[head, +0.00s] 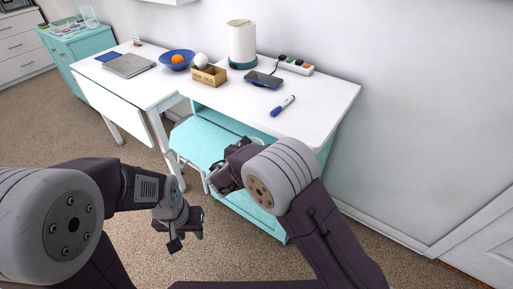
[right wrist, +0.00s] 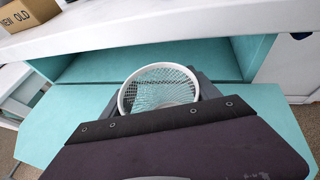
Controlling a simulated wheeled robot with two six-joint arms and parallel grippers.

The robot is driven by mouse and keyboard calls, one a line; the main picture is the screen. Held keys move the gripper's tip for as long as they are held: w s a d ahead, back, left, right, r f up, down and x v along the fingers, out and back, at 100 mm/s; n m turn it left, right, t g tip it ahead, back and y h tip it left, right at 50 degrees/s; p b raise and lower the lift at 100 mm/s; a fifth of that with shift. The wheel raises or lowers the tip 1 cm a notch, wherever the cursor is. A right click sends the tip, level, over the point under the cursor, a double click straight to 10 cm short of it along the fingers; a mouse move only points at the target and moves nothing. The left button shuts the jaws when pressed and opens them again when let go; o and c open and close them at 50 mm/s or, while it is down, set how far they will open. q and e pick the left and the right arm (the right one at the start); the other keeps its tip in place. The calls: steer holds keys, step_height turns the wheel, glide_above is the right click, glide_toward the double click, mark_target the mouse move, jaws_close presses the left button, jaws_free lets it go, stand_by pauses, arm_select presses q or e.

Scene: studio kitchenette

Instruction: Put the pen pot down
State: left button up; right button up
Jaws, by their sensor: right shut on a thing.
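The pen pot (right wrist: 160,88) is a white wire-mesh cup with a round rim, seen from above in the right wrist view. My right gripper (head: 217,178) is shut on it, and my wrist hides its lower part. The pot shows over the teal lowered flap (right wrist: 70,120) of the cabinet, in front of its open compartment (right wrist: 150,62). I cannot tell whether it touches the flap. In the head view my right arm hides most of it. My left gripper (head: 184,238) hangs over the carpet, left of the cabinet, with nothing visible in it.
A blue bowl (head: 176,58) stands further left. The top's right front is clear.

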steer(key=shift+w+a+f, duration=0.15)
steer(key=shift+f, duration=0.25)
steer(key=shift+s+a+r, duration=0.1)
steer(key=shift+s+r, duration=0.25)
steer(key=shift+s, duration=0.05)
steer(key=o, duration=1.4)
steer(key=shift+w+f, duration=0.2)
steer(key=shift+f, duration=0.1)
arm_select(q)
steer(key=shift+s+a+f, duration=0.1)
steer(key=shift+a+f, duration=0.05)
steer(key=shift+f, duration=0.2)
arm_select(e)
steer(key=shift+o, duration=0.2)
steer(key=shift+s+r, duration=0.1)
